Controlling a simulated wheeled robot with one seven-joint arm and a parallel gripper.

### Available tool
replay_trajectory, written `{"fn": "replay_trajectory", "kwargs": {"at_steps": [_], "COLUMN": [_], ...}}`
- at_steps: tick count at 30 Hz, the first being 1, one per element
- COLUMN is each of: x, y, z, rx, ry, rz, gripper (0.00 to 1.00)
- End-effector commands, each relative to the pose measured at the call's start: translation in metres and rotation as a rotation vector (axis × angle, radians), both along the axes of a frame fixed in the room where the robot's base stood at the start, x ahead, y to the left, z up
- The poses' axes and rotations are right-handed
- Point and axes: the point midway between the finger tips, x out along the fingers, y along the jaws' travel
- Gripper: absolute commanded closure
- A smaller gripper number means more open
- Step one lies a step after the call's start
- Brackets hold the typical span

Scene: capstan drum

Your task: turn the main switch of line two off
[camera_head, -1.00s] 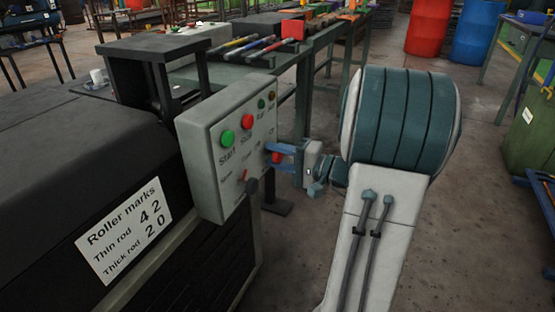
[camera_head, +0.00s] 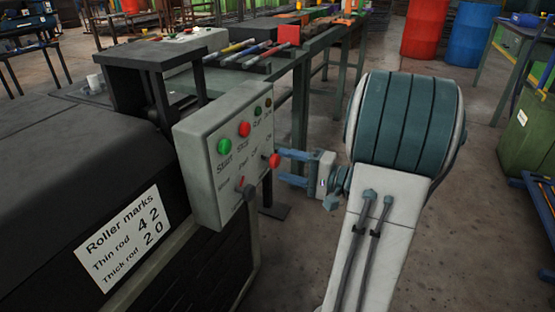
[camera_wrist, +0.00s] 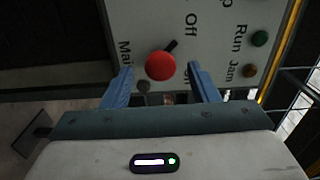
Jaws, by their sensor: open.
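The grey control box (camera_head: 220,150) stands left of my gripper, on the dark machine. A red round knob (camera_head: 274,160) sticks out at its right edge. In the wrist view this red knob (camera_wrist: 160,66) sits by the "Main" label, with a short black pointer toward the upper right; "Off" lettering is near it. I cannot tell which mark the pointer meets. My gripper (camera_head: 284,167) is open just right of the knob. In the wrist view its blue fingers (camera_wrist: 163,80) stand on either side of the knob, apart from it.
The box also has a green start button (camera_head: 224,146), a red stop button (camera_head: 244,129), small lamps and a lower selector (camera_head: 241,184). A sign (camera_head: 125,237) with roller marks is on the machine. A tool bench (camera_head: 262,70) stands behind. Floor on the right is partly clear.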

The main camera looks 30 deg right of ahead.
Motion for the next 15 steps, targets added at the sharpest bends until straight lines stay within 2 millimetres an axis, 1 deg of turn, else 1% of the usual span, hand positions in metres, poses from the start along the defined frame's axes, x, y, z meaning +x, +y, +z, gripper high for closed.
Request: {"fn": "replay_trajectory", "kwargs": {"at_steps": [1,3,9,15], "x": [-0.01,-0.023,-0.056,-0.074], "y": [-0.01,-0.021,-0.046,-0.059], "z": [0.003,0.003,0.002,0.001], "rx": [0.002,0.002,0.002,0.001], "ry": [0.002,0.002,0.001,0.001], "rz": [-0.008,-0.008,-0.008,-0.005], "gripper": [0.46,0.46,0.46,0.46]}}
